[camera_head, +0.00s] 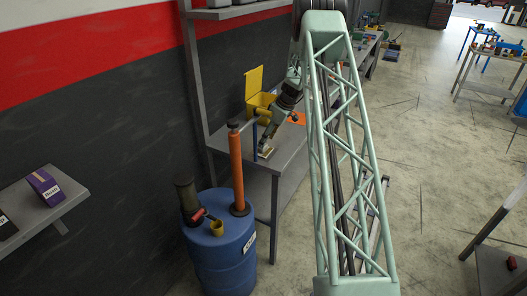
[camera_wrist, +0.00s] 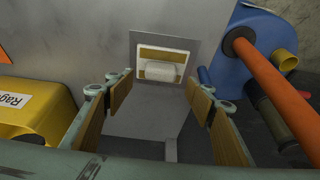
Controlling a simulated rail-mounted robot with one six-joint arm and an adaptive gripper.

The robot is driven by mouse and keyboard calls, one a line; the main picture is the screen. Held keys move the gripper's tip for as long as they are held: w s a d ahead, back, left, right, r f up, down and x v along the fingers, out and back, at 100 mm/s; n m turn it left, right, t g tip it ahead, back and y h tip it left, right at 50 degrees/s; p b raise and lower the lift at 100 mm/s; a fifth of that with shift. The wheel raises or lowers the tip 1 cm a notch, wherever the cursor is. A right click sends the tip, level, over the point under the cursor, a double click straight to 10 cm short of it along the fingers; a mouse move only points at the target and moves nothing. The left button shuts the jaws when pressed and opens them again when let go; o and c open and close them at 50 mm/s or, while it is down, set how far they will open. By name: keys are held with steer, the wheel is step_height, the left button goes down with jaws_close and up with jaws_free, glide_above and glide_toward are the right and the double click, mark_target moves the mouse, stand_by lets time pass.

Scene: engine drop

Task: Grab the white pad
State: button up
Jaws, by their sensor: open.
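The white pad (camera_wrist: 160,71) lies in a shallow yellow-brown holder (camera_wrist: 186,58) on the grey metal bench (camera_wrist: 118,50). In the wrist view it sits near the centre, beyond and between my fingertips. My gripper (camera_wrist: 160,81) is open, one pair of fingers on each side of the picture, with nothing between them. In the head view my gripper (camera_head: 267,146) hangs low over the bench near its front end, and the pad is too small and covered to make out clearly.
A yellow box labelled Rags (camera_wrist: 40,110) stands on the bench to the left in the wrist view; its raised lid (camera_head: 254,80) shows in the head view. A blue barrel (camera_head: 222,262) with an orange cylinder (camera_head: 236,170) stands close to the bench end.

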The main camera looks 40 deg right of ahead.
steer(key=shift+f, duration=0.1)
stand_by(0.3)
steer(key=shift+p+x, duration=0.65)
steer(key=shift+x, duration=1.85)
steer(key=shift+c, duration=0.4)
steer(key=shift+s, duration=0.1)
steer(key=c, duration=0.9)
steer(key=shift+r+b, duration=0.2)
steer(key=shift+b, duration=0.55)
